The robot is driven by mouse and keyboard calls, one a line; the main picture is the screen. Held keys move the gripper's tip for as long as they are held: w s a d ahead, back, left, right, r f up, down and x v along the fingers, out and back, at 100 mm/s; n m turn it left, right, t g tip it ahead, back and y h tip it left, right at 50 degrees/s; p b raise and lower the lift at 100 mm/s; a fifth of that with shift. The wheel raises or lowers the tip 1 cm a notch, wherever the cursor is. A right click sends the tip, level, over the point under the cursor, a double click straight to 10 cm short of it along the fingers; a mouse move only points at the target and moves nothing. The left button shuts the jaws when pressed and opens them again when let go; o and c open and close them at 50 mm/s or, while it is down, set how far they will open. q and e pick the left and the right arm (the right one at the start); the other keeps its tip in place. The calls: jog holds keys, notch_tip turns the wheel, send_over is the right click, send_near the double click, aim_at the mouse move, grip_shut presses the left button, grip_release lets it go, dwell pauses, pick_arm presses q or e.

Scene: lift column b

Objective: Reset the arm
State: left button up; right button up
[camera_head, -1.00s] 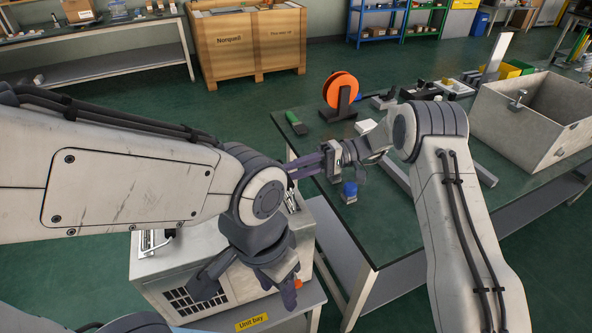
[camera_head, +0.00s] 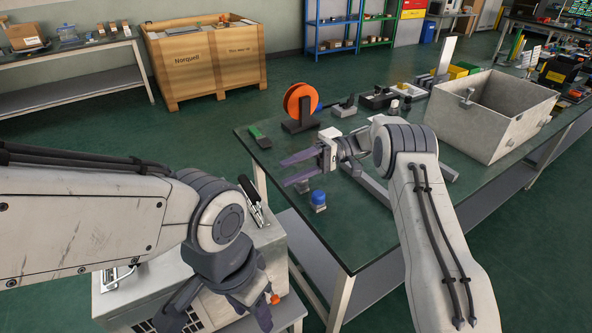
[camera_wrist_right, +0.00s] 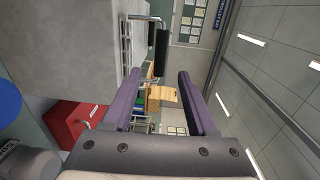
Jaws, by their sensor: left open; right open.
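My left gripper (camera_head: 217,316) hangs open, fingers pointing down, at the bottom of the head view in front of a grey metal unit (camera_head: 112,312). Its fingertips are close to the picture's lower edge. My right gripper (camera_head: 284,171) is open and points left above the green-topped bench (camera_head: 365,235). Nothing is between its fingers. In the right wrist view, both purple fingers stand apart, with the open right gripper (camera_wrist_right: 160,75) empty and the room behind it.
A blue-capped container (camera_head: 318,199) stands on the bench below my right gripper. An orange spool (camera_head: 301,100) on a black stand is behind it. A large grey bin (camera_head: 490,115) stands at right. A wooden crate (camera_head: 205,65) stands on open floor at the back.

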jog(key=shift+w+d+r, duration=0.1)
jog(key=shift+w+d, duration=0.2)
jog(key=shift+d, duration=0.35)
jog(key=s+d+f+m+t+h, duration=0.2)
jog(key=s+d+h, duration=0.1)
jog(key=s+h, duration=0.1)
jog(key=s+d+f+m+t+h, duration=0.2)
jog(key=s+d+t+h, duration=0.1)
jog(key=s+d+h, duration=0.1)
jog(key=s+d+f+m+t+h, duration=0.2)
jog(key=s+d+h, duration=0.1)
jog(key=s+h, duration=0.2)
jog(key=shift+s+d+h, duration=0.15)
jog(key=shift+s+d, duration=0.05)
jog(key=shift+s, duration=0.4)
jog(key=shift+s+d+h, duration=0.15)
jog(key=shift+s, duration=0.45)
jog(key=s+d+t+h, duration=0.2)
jog(key=s+d+t, duration=0.1)
jog(key=s+t, duration=0.15)
jog(key=s+a+r+n+g+y+p, duration=0.1)
jog(key=s+a+r+n+g+p, duration=0.2)
jog(key=s+a+r+n+p, duration=0.5)
jog(key=s+a+r+p, duration=0.2)
jog(key=s+a+r, duration=0.3)
jog(key=r, duration=0.3)
jog(key=shift+s+a+r+g, duration=0.3)
jog(key=shift+s+r+g, duration=0.05)
